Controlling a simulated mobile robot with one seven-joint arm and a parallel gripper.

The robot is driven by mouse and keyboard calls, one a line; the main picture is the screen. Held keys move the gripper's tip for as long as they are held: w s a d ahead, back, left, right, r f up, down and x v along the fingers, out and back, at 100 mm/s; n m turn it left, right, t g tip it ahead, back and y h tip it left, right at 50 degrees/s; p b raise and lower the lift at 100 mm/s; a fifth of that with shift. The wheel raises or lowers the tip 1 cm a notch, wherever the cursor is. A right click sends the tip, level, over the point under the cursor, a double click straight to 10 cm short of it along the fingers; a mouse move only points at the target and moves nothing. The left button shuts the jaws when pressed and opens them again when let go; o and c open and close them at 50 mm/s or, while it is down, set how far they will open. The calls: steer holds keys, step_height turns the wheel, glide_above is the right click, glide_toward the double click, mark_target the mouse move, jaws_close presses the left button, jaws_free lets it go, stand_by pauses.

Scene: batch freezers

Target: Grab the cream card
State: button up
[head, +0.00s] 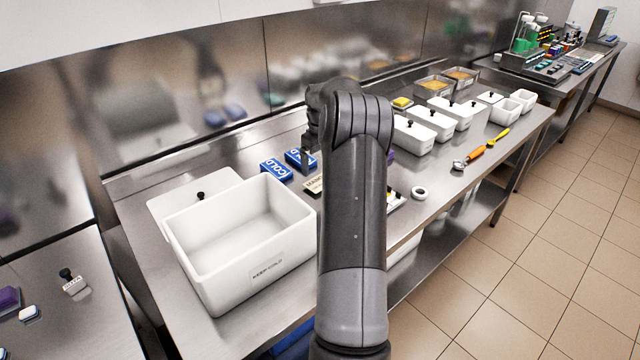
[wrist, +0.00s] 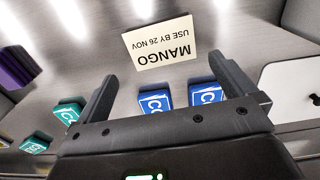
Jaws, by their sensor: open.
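The cream card (wrist: 160,42) lies flat on the steel counter, and its print reads MANGO, USE BY 26 NOV, upside down in the wrist view. In the head view only a part of the cream card (head: 313,186) shows, the rest hidden behind my arm. My gripper (wrist: 165,76) is open and empty above the counter, its two fingers spread on either side of the card's near edge in the picture. The card is not between the pads.
Two blue COLD packs (head: 276,169) lie beside the card; they also show between the fingers in the wrist view (wrist: 155,101). Green packs (wrist: 68,113) and a purple block (wrist: 14,68) lie left. A large white bin (head: 262,262) stands at the near left, several lidded tubs (head: 413,139) farther along.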

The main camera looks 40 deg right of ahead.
mark_target(315, 185)
step_height(315, 185, down, 7)
steer(key=shift+s+a+r, duration=0.1)
steer(key=shift+s+r, duration=0.05)
steer(key=c, duration=0.7)
steer(key=shift+r, duration=0.15)
